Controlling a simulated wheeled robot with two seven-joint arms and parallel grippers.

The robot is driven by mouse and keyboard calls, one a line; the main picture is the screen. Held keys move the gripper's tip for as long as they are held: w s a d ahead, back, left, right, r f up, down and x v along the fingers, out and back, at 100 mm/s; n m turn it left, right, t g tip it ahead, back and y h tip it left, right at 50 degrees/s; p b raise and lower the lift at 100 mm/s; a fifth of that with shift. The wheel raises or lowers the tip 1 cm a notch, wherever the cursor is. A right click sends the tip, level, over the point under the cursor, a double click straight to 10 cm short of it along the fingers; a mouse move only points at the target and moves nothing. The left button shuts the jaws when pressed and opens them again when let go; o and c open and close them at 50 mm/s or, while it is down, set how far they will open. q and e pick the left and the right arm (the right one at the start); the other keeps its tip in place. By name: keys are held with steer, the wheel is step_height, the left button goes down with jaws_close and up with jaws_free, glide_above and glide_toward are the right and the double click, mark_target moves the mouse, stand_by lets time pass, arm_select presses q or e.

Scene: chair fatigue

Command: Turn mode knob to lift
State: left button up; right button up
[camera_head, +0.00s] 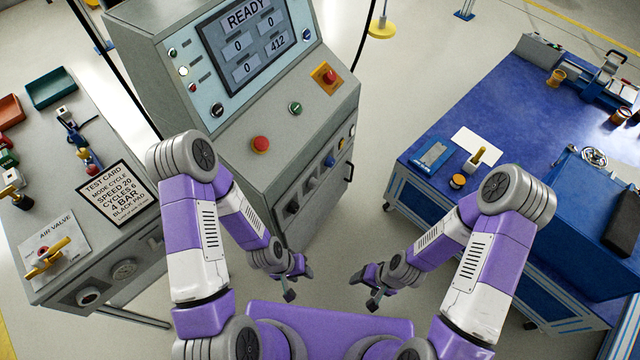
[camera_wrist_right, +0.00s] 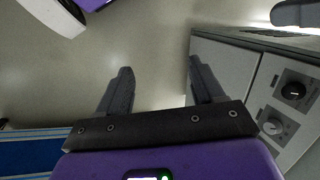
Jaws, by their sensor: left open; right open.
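The grey control console (camera_head: 285,150) stands in the middle of the head view, with a READY screen (camera_head: 257,42). Dark knobs (camera_head: 293,207) sit on its front face; I cannot read which is the mode knob. In the right wrist view, a black knob (camera_wrist_right: 293,90) and a paler grey knob (camera_wrist_right: 272,128) show on square plates at the right. My left gripper (camera_head: 294,280) hangs in front of the console, apart from it. My right gripper (camera_head: 366,288) is further right, also over floor; in its wrist view its open, empty fingers (camera_wrist_right: 160,88) are left of the knobs.
A grey bench (camera_head: 50,195) with a test card (camera_head: 117,193) and air valve stands at left. A blue-topped table (camera_head: 480,100) with tools stands at right. The console's sloped panel carries red buttons (camera_head: 261,144). Floor between console and blue table is clear.

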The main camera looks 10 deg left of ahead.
step_height(320, 180, down, 4)
steer(key=a+m+g+b, duration=0.1)
steer(key=m+g, duration=0.1)
steer(key=m+t+y+b, duration=0.5)
steer(key=m+t+y, duration=0.4)
steer(key=m+y, duration=0.5)
glide_toward(297, 210)
steer(key=m+h, duration=0.1)
steer(key=x, duration=0.2)
steer(key=b+x, duration=0.1)
steer(key=x, duration=0.2)
steer(key=b+x, duration=0.1)
steer(key=x, duration=0.2)
steer(key=shift+a+r, duration=0.2)
steer(key=shift+r, duration=0.15)
steer(key=shift+c, duration=0.5)
steer(key=c, duration=1)
